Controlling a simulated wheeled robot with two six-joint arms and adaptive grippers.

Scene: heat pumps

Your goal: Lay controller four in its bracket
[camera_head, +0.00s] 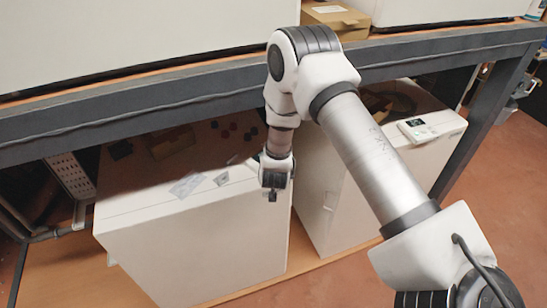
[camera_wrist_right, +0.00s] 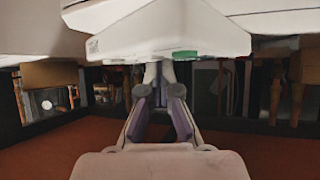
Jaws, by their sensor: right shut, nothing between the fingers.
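A small white controller with a greenish display (camera_head: 416,129) lies on top of the right white unit (camera_head: 350,190), near its front edge. I cannot tell its number. A flat grey, see-through-looking piece (camera_head: 185,185) lies at the front edge of the left white unit (camera_head: 200,245); I cannot tell whether it is a bracket. My right gripper (camera_head: 272,197) points down by that unit's front edge, left of the controller and apart from it. It is shut and empty; its fingers also show in the wrist view (camera_wrist_right: 158,84). My left gripper is out of view.
A dark-framed workbench (camera_head: 140,110) spans above both units. An open cardboard box (camera_head: 335,16) sits on it. Small dark and red pieces (camera_head: 228,130) lie on the left unit. In the wrist view, a white body with a green patch (camera_wrist_right: 185,55) is close beyond the fingers.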

